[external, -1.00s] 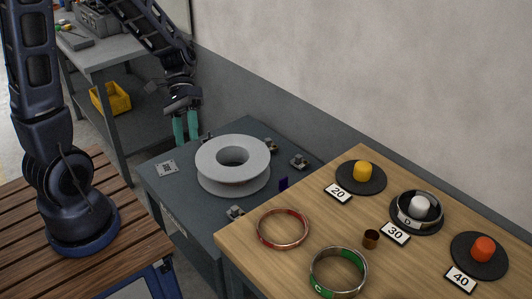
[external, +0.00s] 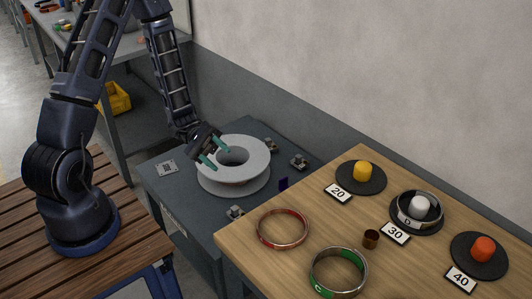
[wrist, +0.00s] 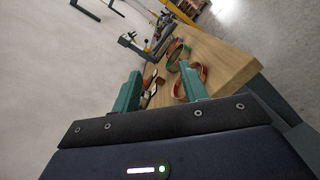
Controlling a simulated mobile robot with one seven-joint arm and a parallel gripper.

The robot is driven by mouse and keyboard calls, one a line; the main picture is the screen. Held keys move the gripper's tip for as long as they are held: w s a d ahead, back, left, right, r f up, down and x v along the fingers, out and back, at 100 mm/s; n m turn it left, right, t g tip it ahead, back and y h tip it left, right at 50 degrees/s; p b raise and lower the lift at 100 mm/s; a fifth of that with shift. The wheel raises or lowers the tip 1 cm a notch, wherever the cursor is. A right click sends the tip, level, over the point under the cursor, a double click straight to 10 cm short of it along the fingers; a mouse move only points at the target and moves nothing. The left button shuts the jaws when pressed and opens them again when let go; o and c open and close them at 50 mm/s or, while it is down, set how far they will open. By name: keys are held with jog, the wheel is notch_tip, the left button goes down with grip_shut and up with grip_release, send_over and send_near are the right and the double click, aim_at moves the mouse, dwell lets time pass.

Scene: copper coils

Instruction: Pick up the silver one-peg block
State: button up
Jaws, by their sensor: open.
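Several small silver blocks lie on the grey table around a large pale spool (external: 233,180). One silver block (external: 299,162) is right of the spool, another silver block (external: 270,145) is at its back right, and a third silver block (external: 235,212) is in front of it. They are too small for me to count their pegs. My gripper (external: 215,152) is open and empty, with its teal fingers over the spool's left part, apart from these blocks. In the wrist view my gripper (wrist: 160,88) shows no block between its fingers.
The wall is behind.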

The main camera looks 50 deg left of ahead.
jog(key=w+a+f+n+t+h, duration=0.2)
jog(key=w+f+n+t, duration=0.2)
jog(key=f+n+t, duration=0.4)
jog(key=n+t+y, duration=1.3)
jog(key=n+y, duration=0.1)
send_over(237, 208)
jog(key=s+a, duration=0.1)
jog(key=s, duration=0.2)
notch_tip(237, 208, down, 14)
jog(key=f+n+y, duration=0.1)
jog(key=f+y, duration=0.1)
jog(key=s+f+n+y, duration=0.1)
jog(key=f+n+y, duration=0.1)
jog(key=s+f+n+g+y, duration=0.1)
jog(key=f, duration=0.1)
jog(key=shift+d+f+n+y, duration=0.15)
jog(key=shift+f+n+y, duration=0.15)
jog(key=shift+y, duration=0.1)
jog(key=shift+s+d+f+n+g+y, duration=0.1)
jog(key=shift+s+f+n+g+y, duration=0.05)
jog(key=shift+f+n+g+y, duration=0.15)
jog(key=shift+s+f+n+g+y, duration=0.1)
jog(key=shift+s+f+y, duration=0.1)
jog(key=shift+f, duration=0.2)
jog(key=shift+w, duration=3.75)
grip_shut()
